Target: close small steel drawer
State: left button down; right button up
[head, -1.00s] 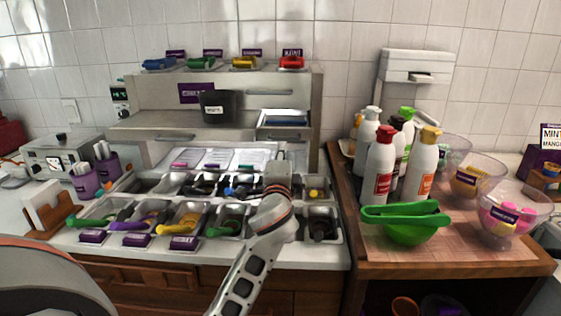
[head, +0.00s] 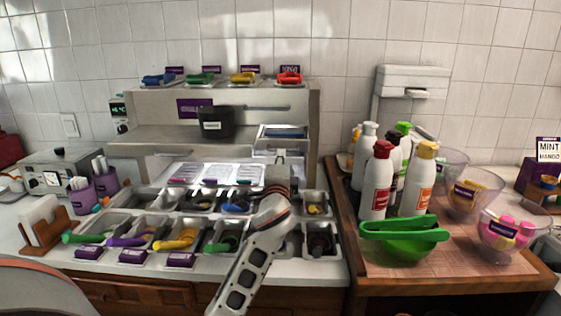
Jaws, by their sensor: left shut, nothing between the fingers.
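The small steel drawer (head: 281,146) is at the right side of the steel cabinet (head: 314,120) in the head view. It stands pulled out, with its open top showing and something dark blue inside. My left gripper (head: 278,174) is just in front of and below the drawer front, above the topping trays. Its fingers are shut with nothing seen in them, and they are hard to make out against the arm. I cannot tell whether it touches the drawer front. My right gripper is not in view.
Topping trays with coloured scoops (head: 176,240) fill the counter below. Bottles (head: 378,182) and a green bowl (head: 404,247) stand on the wooden table at right.

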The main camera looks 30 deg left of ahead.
aim_at(282, 145)
pick_arm(q)
jog(key=x, duration=0.3)
jog(key=f+b+x, duration=0.1)
jog(key=x, duration=0.2)
jog(key=f+x, duration=0.1)
jog(key=x, duration=0.2)
jog(key=shift+w+a, duration=0.35)
jog(key=shift+w, duration=0.1)
jog(key=x, duration=0.1)
jog(key=b+x, duration=0.1)
jog(key=x, duration=0.1)
jog(key=shift+w+a+f+b, duration=0.15)
jog(key=shift+w+f+b, duration=0.15)
jog(key=shift+f, duration=0.05)
jog(key=shift+w+a+r, duration=0.1)
jog(key=shift+w+a, duration=0.1)
jog(key=shift+w, duration=0.1)
jog(key=shift+w+a+r, duration=0.1)
jog(key=shift+w+r, duration=0.05)
jog(key=shift+r, duration=0.1)
